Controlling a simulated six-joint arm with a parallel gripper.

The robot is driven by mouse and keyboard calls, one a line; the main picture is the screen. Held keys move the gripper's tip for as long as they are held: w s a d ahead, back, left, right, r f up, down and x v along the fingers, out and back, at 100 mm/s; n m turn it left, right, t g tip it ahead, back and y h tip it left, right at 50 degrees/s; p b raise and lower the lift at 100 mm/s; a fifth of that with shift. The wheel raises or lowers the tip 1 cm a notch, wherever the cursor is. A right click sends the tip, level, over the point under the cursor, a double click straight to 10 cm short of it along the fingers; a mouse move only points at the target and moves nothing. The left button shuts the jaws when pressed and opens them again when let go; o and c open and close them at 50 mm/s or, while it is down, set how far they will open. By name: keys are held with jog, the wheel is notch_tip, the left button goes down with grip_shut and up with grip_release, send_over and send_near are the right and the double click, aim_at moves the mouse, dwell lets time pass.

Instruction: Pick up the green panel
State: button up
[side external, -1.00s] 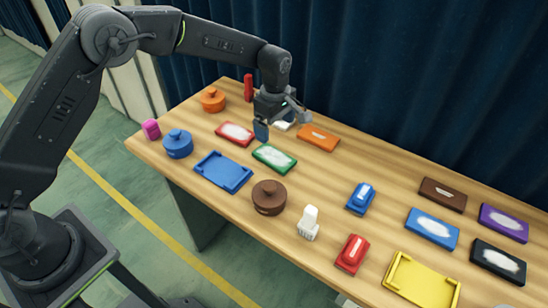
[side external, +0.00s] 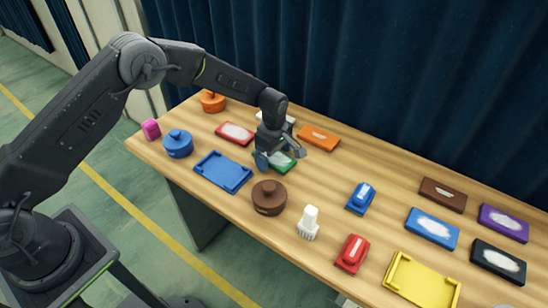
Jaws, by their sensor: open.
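The green panel (side external: 284,165) is a flat green block with a white patch on top. It lies on the wooden table between the red panel and the brown pot, partly hidden behind my gripper. My gripper (side external: 279,160) is open and low at the panel, with a finger at its left end and another toward its right end. I cannot tell whether the fingers touch it.
The red panel (side external: 235,133), blue tray (side external: 222,172), brown round pot (side external: 269,197) and orange panel (side external: 319,138) lie close around. A white panel (side external: 289,119) is partly hidden behind my arm. A white brush (side external: 309,222) stands in front. Bare table lies right of the gripper.

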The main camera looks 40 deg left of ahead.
jog(key=shift+r, duration=0.1)
jog(key=c, duration=1.1)
jog(key=shift+o, duration=0.2)
